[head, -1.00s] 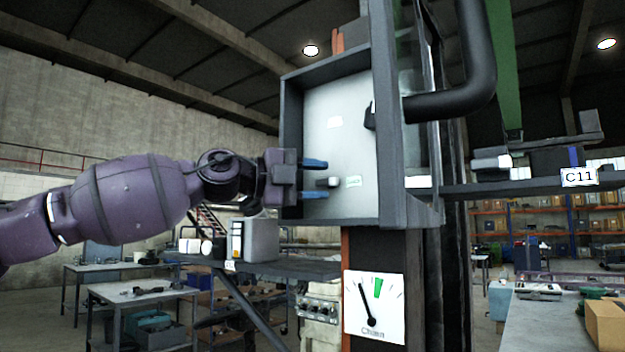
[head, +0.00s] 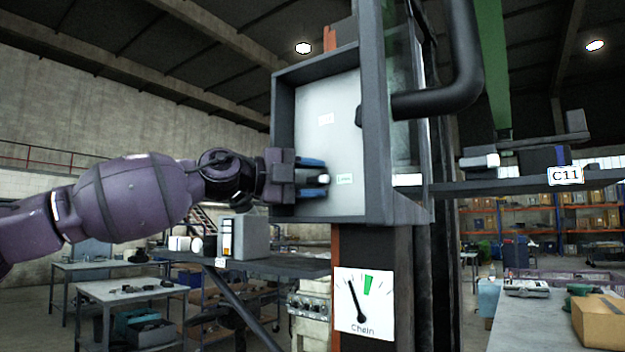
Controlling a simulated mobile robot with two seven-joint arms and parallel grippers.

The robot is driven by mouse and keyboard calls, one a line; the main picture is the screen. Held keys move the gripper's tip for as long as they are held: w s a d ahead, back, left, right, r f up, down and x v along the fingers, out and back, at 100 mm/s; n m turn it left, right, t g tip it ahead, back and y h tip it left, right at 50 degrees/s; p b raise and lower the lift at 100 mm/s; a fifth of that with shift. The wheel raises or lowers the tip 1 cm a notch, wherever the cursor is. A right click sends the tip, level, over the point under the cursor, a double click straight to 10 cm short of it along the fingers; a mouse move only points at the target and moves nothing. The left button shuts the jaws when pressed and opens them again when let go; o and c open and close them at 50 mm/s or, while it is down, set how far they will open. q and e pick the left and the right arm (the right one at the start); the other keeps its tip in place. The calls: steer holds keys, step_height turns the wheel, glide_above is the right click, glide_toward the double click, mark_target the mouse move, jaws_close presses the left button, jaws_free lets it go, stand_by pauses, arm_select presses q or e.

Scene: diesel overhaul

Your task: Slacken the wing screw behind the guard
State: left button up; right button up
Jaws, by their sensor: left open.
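The open-fronted grey box (head: 298,75) of the guard stands at the middle of the head view, with a pale back panel. The wing screw (head: 324,179) is a small dark stub with a light end, low on that panel beside a small green-lettered label (head: 344,179). My left gripper (head: 318,177) is open, with one blue finger above the screw and one below. Its fingertips reach about level with the screw in the picture; I cannot tell whether they touch it. Part of the screw is hidden between the fingers. My right gripper is not in view.
A dial marked Chain (head: 363,301) hangs below the box, its needle left of the green mark. A thick dark pipe (head: 440,103) bends past the box's right side. A shelf (head: 300,267) with a grey container (head: 250,236) lies below my left arm.

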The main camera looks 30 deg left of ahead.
arm_select(q)
jaws_close()
steer(key=shift+f+n+b, duration=0.2)
steer(key=shift+n+b, duration=0.1)
steer(key=shift+b, duration=0.15)
steer(key=shift+f+n+t+h+b, duration=0.2)
steer(key=shift+n+t+h+b, duration=0.3)
steer(key=shift+n+t+b, duration=0.45)
steer(key=shift+r+n+b, duration=0.1)
steer(key=shift+n+b, duration=0.25)
steer(key=shift+n, duration=0.2)
steer(key=shift+d+r+n+t, duration=0.1)
steer(key=shift+r+n+t, duration=0.05)
steer(key=shift+n+t, duration=0.15)
steer(key=shift+r, duration=0.1)
